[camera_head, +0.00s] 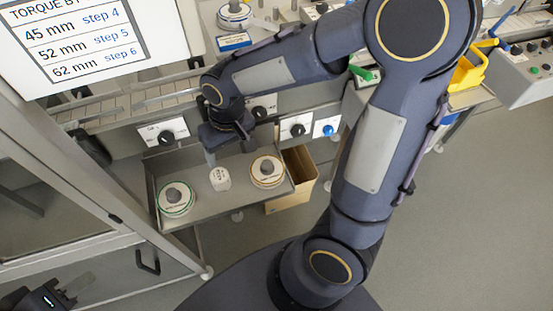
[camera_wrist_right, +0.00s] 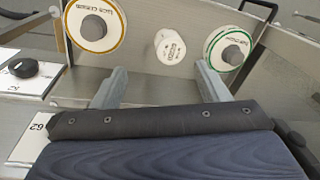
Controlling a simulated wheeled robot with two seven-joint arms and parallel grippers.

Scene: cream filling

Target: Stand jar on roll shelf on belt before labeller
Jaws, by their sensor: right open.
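The white jar (camera_head: 220,178) stands on the grey roll shelf (camera_head: 222,211), between two label rolls. It also shows in the right wrist view (camera_wrist_right: 170,46), with small dark print on it. My right gripper (camera_wrist_right: 161,68) is open and empty, its two fingers spread toward the jar, with the jar beyond and between the tips. In the head view my right gripper (camera_head: 228,150) is just behind the jar, partly hidden by its own wrist. My left gripper (camera_head: 68,290) is at the lower left corner, mostly cut off, far from the jar. The slatted belt (camera_head: 125,108) runs behind the shelf.
A green-rimmed roll (camera_head: 176,200) and an orange-rimmed roll (camera_head: 267,172) flank the jar closely. The shelf has raised walls. A panel with black knobs (camera_head: 163,132) stands behind it. A cardboard box (camera_head: 300,178) is to the right. A sign (camera_head: 75,40) hangs upper left.

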